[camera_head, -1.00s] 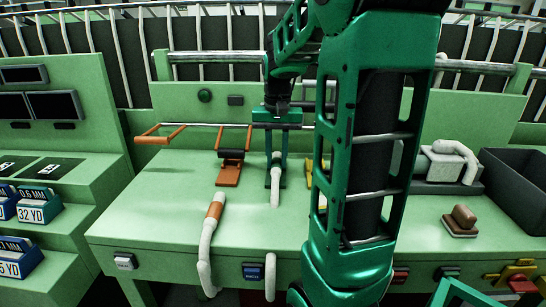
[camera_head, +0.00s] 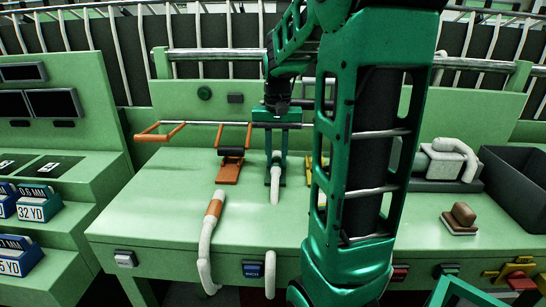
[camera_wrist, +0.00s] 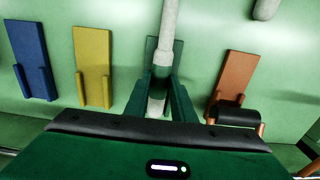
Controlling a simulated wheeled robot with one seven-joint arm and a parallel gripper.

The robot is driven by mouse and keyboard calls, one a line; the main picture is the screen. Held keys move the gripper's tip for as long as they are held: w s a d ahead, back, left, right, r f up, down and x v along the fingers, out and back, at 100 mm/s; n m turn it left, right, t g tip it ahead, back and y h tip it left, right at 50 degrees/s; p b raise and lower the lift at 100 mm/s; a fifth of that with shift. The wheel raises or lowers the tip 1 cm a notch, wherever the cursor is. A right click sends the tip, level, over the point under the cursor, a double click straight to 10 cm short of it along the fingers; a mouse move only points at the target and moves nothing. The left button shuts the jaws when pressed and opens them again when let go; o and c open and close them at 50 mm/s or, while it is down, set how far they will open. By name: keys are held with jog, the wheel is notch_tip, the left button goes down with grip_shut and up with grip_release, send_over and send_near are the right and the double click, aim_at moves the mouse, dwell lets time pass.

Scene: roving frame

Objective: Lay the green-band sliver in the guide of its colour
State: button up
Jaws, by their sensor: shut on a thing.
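The pale sliver (camera_head: 274,188) runs from my gripper (camera_head: 276,150) toward the front of the green bench. It also shows in the wrist view (camera_wrist: 170,20), passing down between the fingers of my gripper (camera_wrist: 162,82). My gripper is shut on it, with a pale part on both sides of the fingers.
The blue guide (camera_wrist: 28,52), yellow guide (camera_wrist: 91,55) and orange guide (camera_wrist: 235,75) flank the green one. An orange-band sliver (camera_head: 207,238) hangs over the bench's front edge. A dark bin (camera_head: 517,185) and a brown-topped block (camera_head: 461,218) are at the right.

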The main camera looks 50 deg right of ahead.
aim_at(276, 162)
jog(key=shift+f, duration=0.25)
jog(key=o, duration=1.7)
jog(key=shift+o, duration=0.2)
notch_tip(276, 162, up, 11)
jog(key=shift+f, duration=0.15)
dwell(0.5)
